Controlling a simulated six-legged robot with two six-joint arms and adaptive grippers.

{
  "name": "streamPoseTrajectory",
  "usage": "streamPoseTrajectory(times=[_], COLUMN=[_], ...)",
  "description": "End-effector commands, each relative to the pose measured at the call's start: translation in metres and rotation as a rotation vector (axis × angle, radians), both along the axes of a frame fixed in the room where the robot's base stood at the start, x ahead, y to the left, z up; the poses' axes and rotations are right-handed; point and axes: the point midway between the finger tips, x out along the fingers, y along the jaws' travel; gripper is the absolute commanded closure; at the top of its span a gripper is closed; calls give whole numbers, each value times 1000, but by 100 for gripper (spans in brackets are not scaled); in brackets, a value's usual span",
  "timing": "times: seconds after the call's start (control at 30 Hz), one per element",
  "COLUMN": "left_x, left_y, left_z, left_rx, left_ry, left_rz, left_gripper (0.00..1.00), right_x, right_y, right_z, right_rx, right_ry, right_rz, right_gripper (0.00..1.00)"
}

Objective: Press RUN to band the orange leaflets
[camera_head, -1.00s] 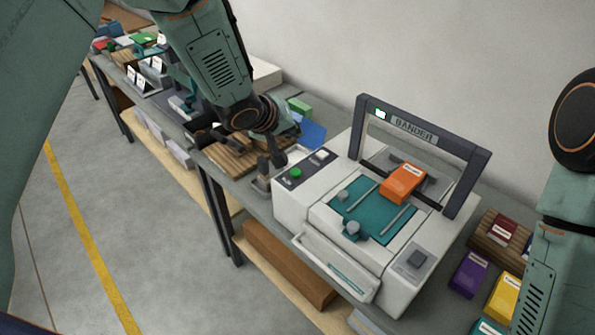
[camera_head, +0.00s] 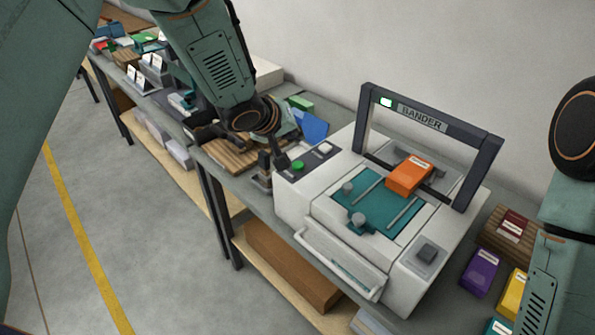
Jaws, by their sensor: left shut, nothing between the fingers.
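The white bander machine (camera_head: 338,250) stands on the bench, with a dark arch (camera_head: 420,117) labelled BANDER over its teal bed. The orange leaflets (camera_head: 409,176) lie as a stack on the bed under the arch. A green button (camera_head: 298,165) sits on the dark panel at the machine's left end, beside a pale button (camera_head: 325,148); the small label there is too small to read. My left gripper (camera_head: 269,172) points down, shut and empty, just left of the green button, at the panel's edge. I cannot tell whether it touches the machine. My right gripper is not in view.
Purple (camera_head: 481,272) and yellow (camera_head: 512,293) stacks lie on the bench right of the bander, with a wooden tray (camera_head: 507,235) behind them. A wooden board (camera_head: 232,155) and a blue item (camera_head: 311,126) lie left of it. A wall stands behind.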

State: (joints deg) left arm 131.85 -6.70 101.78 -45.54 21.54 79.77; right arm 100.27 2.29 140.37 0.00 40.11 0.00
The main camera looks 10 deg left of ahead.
Motion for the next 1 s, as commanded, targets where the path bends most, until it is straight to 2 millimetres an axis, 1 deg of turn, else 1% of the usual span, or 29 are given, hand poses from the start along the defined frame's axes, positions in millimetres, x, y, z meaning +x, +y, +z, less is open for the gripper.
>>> streamPoseTrajectory(times=[0.03, 0.33, 0.43, 0.6, 1.0], left_x=[0, 0, 0, 0, 0], left_y=[0, 0, 0, 0, 0], left_z=[-9, -30, -43, -52, -52], left_rx=[1, 1, 0, 0, 0], left_ry=[0, 0, 1, -1, -1], left_rz=[-1, -1, -2, -1, -1], left_gripper=[100, 100, 100, 100, 100], right_x=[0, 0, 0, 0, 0], right_y=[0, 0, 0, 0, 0], right_z=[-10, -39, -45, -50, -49], right_rx=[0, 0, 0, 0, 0], right_ry=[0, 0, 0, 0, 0], right_rz=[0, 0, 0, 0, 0], right_gripper=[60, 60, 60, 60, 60])
